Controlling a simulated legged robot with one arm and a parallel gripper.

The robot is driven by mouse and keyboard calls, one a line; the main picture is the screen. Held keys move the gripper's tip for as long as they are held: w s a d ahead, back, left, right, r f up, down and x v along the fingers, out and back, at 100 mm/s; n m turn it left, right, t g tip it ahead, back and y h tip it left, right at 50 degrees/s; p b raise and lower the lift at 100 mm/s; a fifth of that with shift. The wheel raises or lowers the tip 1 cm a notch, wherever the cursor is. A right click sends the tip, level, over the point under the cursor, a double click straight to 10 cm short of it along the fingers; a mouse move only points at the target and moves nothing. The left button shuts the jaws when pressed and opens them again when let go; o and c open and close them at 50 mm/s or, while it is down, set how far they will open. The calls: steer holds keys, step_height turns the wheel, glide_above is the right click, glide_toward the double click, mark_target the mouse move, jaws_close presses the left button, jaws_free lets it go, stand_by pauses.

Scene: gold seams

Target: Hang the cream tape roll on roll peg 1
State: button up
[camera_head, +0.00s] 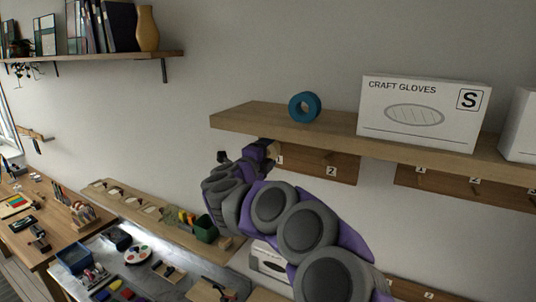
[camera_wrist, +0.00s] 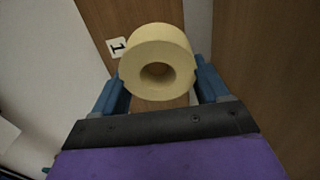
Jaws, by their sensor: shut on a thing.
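The cream tape roll (camera_wrist: 178,48) is between the two blue fingers of my gripper (camera_wrist: 159,76) in the wrist view. The gripper is shut on it, and the hole of the roll faces the camera. Behind the roll is a wooden board (camera_wrist: 104,12) with a label "1" (camera_wrist: 117,46) just left of the roll. Roll peg 1 is not visible; I cannot tell whether it is in the hole. In the head view my gripper (camera_head: 258,152) is under the shelf, at the left end of the peg board (camera_head: 310,167). The roll is hidden there.
The wooden shelf (camera_head: 240,117) above my gripper carries a blue roll (camera_head: 305,106) and a craft gloves box (camera_head: 423,112). Another peg board (camera_head: 450,185) is to the right. Below is a cluttered bench (camera_head: 150,262). The wall left of the gripper is clear.

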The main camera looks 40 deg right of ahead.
steer(key=shift+x, duration=1.5)
stand_by(0.7)
steer(key=shift+w+d+f, duration=0.2)
steer(key=shift+d+f, duration=0.15)
steer(key=shift+d, duration=0.1)
stand_by(0.3)
steer(key=shift+b, duration=0.3)
stand_by(0.5)
steer(key=o, duration=1.1)
steer(key=b+v, duration=0.1)
steer(key=v, duration=0.7)
steer(key=b+v, duration=0.1)
steer(key=v, duration=0.8)
steer(key=shift+a+f, duration=0.15)
steer(key=shift+f, duration=0.05)
